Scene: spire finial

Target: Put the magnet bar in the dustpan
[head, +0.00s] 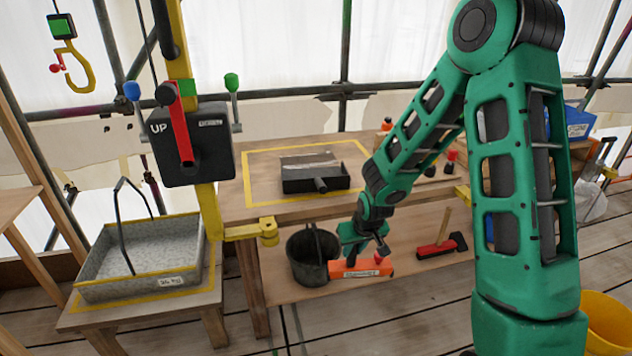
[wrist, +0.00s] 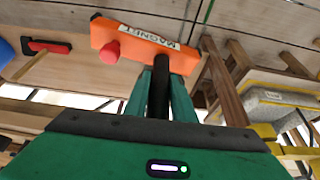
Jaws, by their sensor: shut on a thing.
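The magnet bar (head: 350,269) is orange, with a white label and a red knob; its label reads MAGNET in the wrist view (wrist: 145,45). My gripper (head: 364,256) is shut on the bar, and its fingers (wrist: 160,75) meet the bar near its labelled part. The bar is at the lower shelf, just right of the bucket; I cannot tell whether it touches the shelf. The dustpan (head: 301,185) is dark, with a short handle toward me. It lies inside a yellow outline on the bench top, above and left of my gripper.
A dark bucket (head: 304,270) and a red-headed brush (head: 436,247) are on the lower shelf (head: 400,276). The bench top (head: 262,207) overhangs it. A grey tray (head: 95,291) stands left, a hoist control box (head: 190,160) hangs nearby, and a yellow bucket (head: 606,325) is right.

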